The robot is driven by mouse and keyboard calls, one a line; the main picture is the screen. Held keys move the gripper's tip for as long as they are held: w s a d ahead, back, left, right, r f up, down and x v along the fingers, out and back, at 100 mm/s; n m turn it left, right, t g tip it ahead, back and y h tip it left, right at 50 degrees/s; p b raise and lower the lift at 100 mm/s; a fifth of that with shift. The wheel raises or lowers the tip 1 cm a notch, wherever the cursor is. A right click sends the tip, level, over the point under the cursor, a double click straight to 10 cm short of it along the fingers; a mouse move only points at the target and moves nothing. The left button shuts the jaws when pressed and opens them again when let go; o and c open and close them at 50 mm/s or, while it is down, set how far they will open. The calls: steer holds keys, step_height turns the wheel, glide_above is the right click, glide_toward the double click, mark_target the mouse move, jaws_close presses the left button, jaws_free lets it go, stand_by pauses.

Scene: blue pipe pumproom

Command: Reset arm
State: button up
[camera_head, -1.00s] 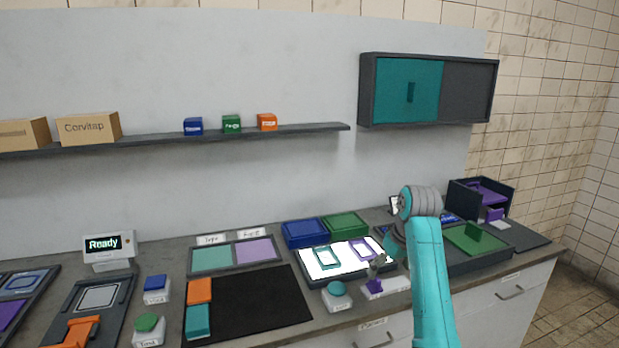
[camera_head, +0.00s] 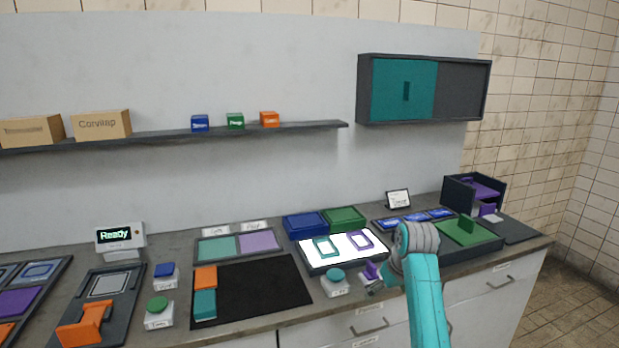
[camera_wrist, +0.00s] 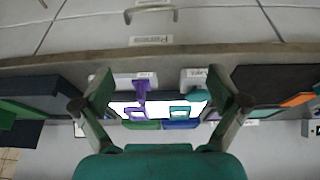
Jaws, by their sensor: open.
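My gripper (camera_wrist: 161,104) shows in the wrist view with its two fingers wide apart and nothing between them. In the head view my arm comes up from the lower right, and its wrist hides most of the gripper, near the counter's front edge. A lit white panel (camera_head: 341,263) with a teal frame (camera_head: 322,247) and a purple frame (camera_head: 360,239) lies to the left of my wrist. A purple piece (camera_head: 370,271) on a white base is just beside my gripper. I cannot tell whether they touch.
A teal button (camera_head: 335,275) stands in front of the panel. Blue (camera_head: 305,224) and green (camera_head: 343,217) trays lie behind it. A green-topped tray (camera_head: 465,232) is to the right. A black mat (camera_head: 255,290) lies left. A shelf (camera_head: 180,134) and cabinet (camera_head: 425,88) hang above.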

steer(key=s+f+t, duration=0.1)
steer(key=s+f, duration=0.4)
steer(key=f, duration=0.8)
steer(key=s+a+f+m+t, duration=0.1)
steer(key=s+f+t, duration=0.1)
steer(key=s+f, duration=0.8)
steer(key=s+f+m+t, duration=0.15)
steer(key=s+f, duration=0.45)
steer(key=s, duration=0.7)
steer(key=s+t, duration=0.2)
steer(key=s, duration=0.9)
steer(key=s+r+t+h, duration=0.1)
steer(key=s+r+t, duration=0.3)
steer(key=s+r, duration=1.6)
steer(key=s, duration=0.3)
steer(key=shift+s+a+r+m, duration=0.3)
steer(key=shift+s+m, duration=0.05)
